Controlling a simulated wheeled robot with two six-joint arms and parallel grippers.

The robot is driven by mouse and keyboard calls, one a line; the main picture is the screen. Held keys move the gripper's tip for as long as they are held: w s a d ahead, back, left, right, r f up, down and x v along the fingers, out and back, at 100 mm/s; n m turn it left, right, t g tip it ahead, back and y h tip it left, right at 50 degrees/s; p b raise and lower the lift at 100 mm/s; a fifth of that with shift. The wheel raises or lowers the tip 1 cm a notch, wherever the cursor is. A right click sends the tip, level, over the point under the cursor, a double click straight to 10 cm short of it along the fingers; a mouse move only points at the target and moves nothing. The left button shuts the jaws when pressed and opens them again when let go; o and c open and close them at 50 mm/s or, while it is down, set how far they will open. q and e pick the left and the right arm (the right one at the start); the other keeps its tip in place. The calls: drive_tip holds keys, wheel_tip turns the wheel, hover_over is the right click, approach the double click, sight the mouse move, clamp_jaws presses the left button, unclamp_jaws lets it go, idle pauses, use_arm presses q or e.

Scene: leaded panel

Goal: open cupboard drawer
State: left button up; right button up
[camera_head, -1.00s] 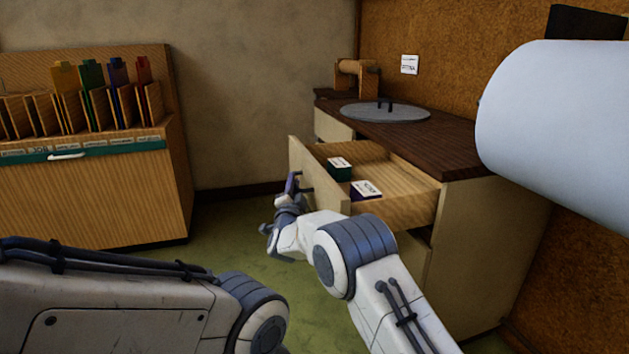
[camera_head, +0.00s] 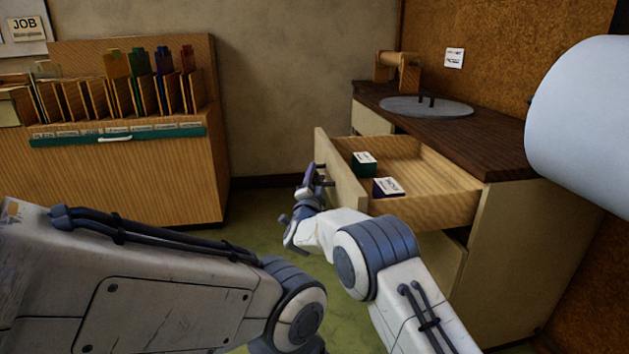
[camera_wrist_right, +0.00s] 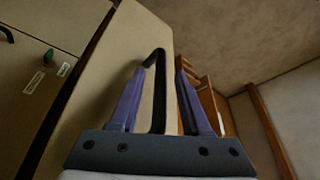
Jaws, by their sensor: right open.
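The cupboard (camera_head: 505,255) stands at the right of the head view with a dark wooden top. Its upper drawer (camera_head: 440,205) is pulled well out and holds a green box (camera_head: 365,163) and a dark box with a white label (camera_head: 388,187). My right gripper (camera_head: 314,176) is at the outer face of the drawer front. In the right wrist view, the dark bar handle (camera_wrist_right: 159,90) lies between the open purple fingers (camera_wrist_right: 156,98), with a gap visible on both sides. My left arm shows at the lower left, but its gripper is out of sight.
A wooden rack (camera_head: 130,180) with upright dividers and coloured pieces stands at the left. A grey round disc (camera_head: 426,107) and a wooden stand (camera_head: 398,72) are on the cupboard top. Green floor is free between rack and cupboard.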

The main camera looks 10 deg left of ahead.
drive_tip(key=p+v, duration=0.3)
drive_tip(key=v, duration=0.7)
drive_tip(key=shift+s, duration=0.2)
